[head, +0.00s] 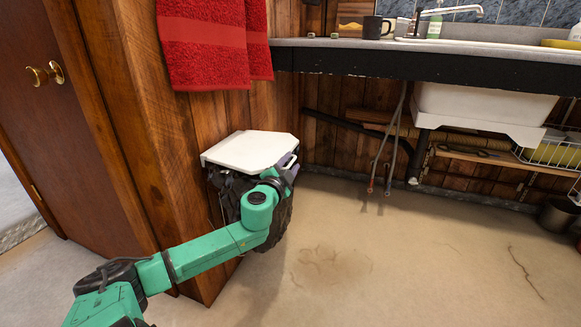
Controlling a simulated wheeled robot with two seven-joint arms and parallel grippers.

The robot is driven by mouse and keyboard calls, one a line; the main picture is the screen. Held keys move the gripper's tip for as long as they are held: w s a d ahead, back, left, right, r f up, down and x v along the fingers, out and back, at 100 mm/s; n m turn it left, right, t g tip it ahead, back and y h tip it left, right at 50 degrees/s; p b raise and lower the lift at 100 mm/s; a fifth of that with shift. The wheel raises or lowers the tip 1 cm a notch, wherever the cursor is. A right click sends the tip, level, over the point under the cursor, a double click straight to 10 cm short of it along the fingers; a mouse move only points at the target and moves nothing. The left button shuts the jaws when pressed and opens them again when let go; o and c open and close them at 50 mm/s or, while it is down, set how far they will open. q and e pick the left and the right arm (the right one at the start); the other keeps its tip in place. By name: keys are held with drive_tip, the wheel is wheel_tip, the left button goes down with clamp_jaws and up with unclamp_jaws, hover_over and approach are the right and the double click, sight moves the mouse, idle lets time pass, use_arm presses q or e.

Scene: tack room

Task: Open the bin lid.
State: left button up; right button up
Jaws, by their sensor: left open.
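The bin (227,198) stands on the floor against the wooden wall, left of the middle in the head view. It has a dark body and a white lid (250,151). The lid lies flat and looks closed. My left arm comes in from the lower left, and my left gripper (287,166) is at the lid's right front edge. The gripper is open. The wrist hides part of the bin's front, and I cannot tell whether the fingers touch the lid. My right gripper is not in view.
Red towels (205,45) hang on the wall above the bin. A counter (430,66) with a sink basin (480,108) overhangs at the right, with hoses (390,150) beneath. A brown door (50,120) with a brass knob is at left. The floor in the middle is clear.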

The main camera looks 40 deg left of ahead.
use_arm(q)
clamp_jaws()
